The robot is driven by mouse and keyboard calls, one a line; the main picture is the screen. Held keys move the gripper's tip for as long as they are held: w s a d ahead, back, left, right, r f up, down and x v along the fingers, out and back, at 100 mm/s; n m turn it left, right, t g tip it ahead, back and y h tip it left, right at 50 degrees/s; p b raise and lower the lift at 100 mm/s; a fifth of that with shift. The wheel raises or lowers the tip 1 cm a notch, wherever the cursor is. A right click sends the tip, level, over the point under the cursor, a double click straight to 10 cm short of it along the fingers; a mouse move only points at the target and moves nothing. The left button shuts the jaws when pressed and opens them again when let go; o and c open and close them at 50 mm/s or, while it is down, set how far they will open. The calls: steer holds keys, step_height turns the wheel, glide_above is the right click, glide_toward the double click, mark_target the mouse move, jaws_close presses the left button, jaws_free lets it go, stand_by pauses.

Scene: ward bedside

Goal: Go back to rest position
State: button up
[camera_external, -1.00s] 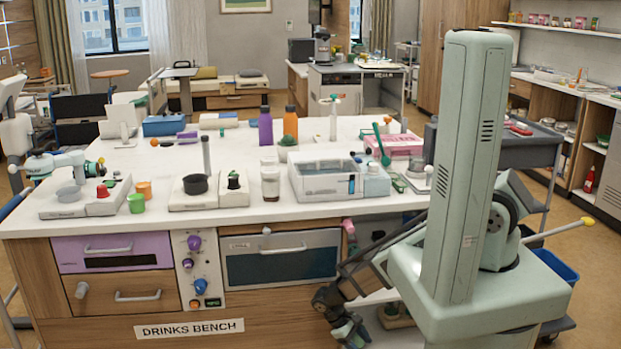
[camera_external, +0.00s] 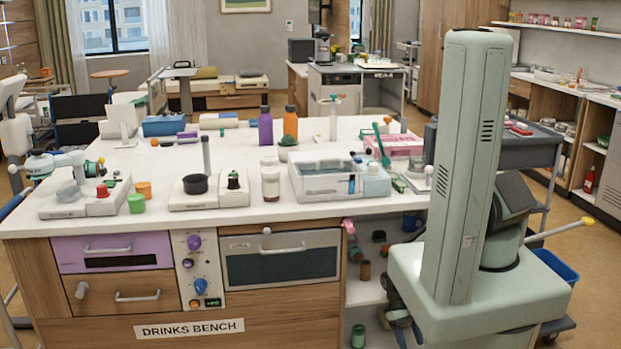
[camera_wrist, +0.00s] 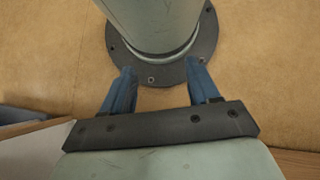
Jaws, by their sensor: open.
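My gripper (camera_wrist: 159,92) shows in the wrist view with its two blue fingers apart and nothing between them. It points down toward the tan floor and the round dark flange at the foot of a pale green column, which is my own base. In the external view my gripper is low beside my base, in front of the bench's open shelves, and mostly hidden behind my own body.
The drinks bench (camera_external: 270,212) stands left of my base, with bottles, cups and small appliances on top. Its open shelves hold a green jar (camera_external: 358,336) and a brown jar (camera_external: 365,271). A grey cart (camera_external: 500,150) stands behind my column.

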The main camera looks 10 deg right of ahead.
steer(key=d+m+t+y, duration=0.1)
steer(key=d+m+y, duration=0.1)
steer(key=d, duration=0.5)
steer(key=shift+w+m, duration=0.3)
steer(key=shift+m, duration=0.4)
steer(key=shift+a, duration=0.1)
stand_by(1.0)
